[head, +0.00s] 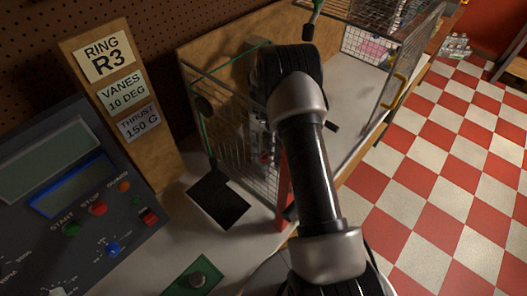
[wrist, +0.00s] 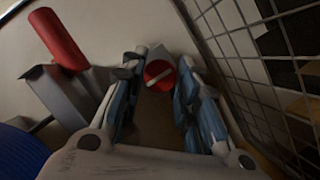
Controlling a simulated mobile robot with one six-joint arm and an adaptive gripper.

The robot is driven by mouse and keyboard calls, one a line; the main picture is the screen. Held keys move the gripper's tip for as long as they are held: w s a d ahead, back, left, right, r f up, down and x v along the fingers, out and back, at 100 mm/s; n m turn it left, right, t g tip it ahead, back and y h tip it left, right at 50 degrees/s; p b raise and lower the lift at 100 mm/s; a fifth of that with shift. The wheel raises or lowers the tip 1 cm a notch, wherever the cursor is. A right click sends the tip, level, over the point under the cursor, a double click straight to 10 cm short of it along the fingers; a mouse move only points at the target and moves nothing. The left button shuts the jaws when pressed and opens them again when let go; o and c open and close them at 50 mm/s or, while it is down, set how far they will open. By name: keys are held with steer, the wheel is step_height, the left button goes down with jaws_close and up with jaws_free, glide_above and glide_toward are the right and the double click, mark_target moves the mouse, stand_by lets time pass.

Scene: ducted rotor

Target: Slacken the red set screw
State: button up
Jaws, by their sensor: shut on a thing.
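The red set screw (wrist: 159,72) shows in the wrist view as a round red head with a pale bar across its face. My gripper (wrist: 160,84) has its two blue-padded fingers on either side of the screw head and is shut on it. In the head view my arm covers the gripper, and I cannot make out the screw there.
In the wrist view a red cylinder (wrist: 58,39) on a grey block stands close left, and wire mesh (wrist: 277,65) runs close on the right. In the head view a control panel (head: 70,190) and a label board (head: 118,95) stand left.

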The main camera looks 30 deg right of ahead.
stand_by(0.4)
steer(key=o, duration=1.1)
steer(key=shift+c, duration=0.2)
steer(key=v, duration=1.2)
